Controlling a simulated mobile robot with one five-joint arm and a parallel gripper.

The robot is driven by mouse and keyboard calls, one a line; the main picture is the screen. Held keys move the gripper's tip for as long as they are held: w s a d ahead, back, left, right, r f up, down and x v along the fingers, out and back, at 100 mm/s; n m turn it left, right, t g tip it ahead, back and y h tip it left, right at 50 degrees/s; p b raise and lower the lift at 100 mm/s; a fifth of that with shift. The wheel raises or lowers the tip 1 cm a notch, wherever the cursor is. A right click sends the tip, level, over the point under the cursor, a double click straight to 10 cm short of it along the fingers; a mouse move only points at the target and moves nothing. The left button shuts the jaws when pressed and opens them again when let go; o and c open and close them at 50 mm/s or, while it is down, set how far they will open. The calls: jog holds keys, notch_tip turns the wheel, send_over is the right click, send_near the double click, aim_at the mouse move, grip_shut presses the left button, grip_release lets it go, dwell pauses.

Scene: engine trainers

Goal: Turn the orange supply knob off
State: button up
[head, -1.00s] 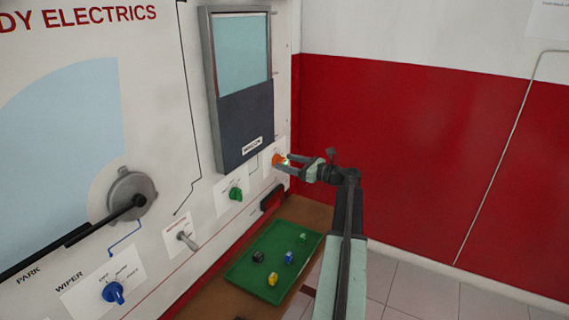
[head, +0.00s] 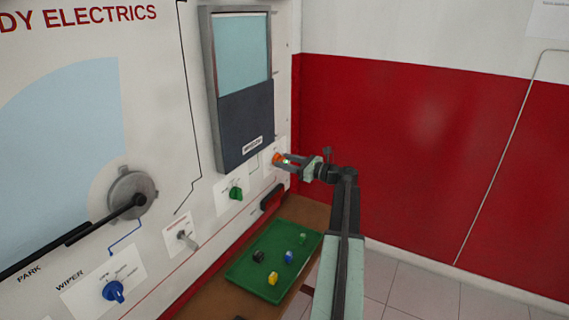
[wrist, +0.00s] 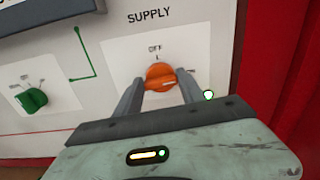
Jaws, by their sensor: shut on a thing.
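The orange supply knob (wrist: 160,77) sits on a white plate labelled SUPPLY, with OFF marked above it, in the wrist view. It also shows in the head view (head: 277,159), low on the board's right end. Its pointer direction is hard to tell because my fingers cover part of it. My gripper (wrist: 160,90) has one finger on each side of the knob and is shut on it. In the head view my gripper (head: 285,161) reaches the knob from the right.
A green knob (wrist: 33,99) is on the plate to the left; a lit green lamp (wrist: 208,95) is right of the supply knob. A green tray (head: 240,277) with several small coloured pieces lies on the shelf below. A red wall (head: 430,150) stands to the right.

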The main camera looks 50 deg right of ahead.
jog(key=shift+s+a+f+n+b, duration=0.1)
jog(key=shift+n, duration=2.8)
jog(key=shift+w+a+f+n+b, duration=0.1)
jog(key=shift+f+n, duration=0.05)
jog(key=shift+n, duration=2.75)
jog(key=shift+s+a+f+n+b, duration=0.1)
jog(key=shift+n, duration=2.8)
jog(key=o, duration=1.4)
jog(key=shift+c, duration=0.2)
jog(key=v, duration=0.8)
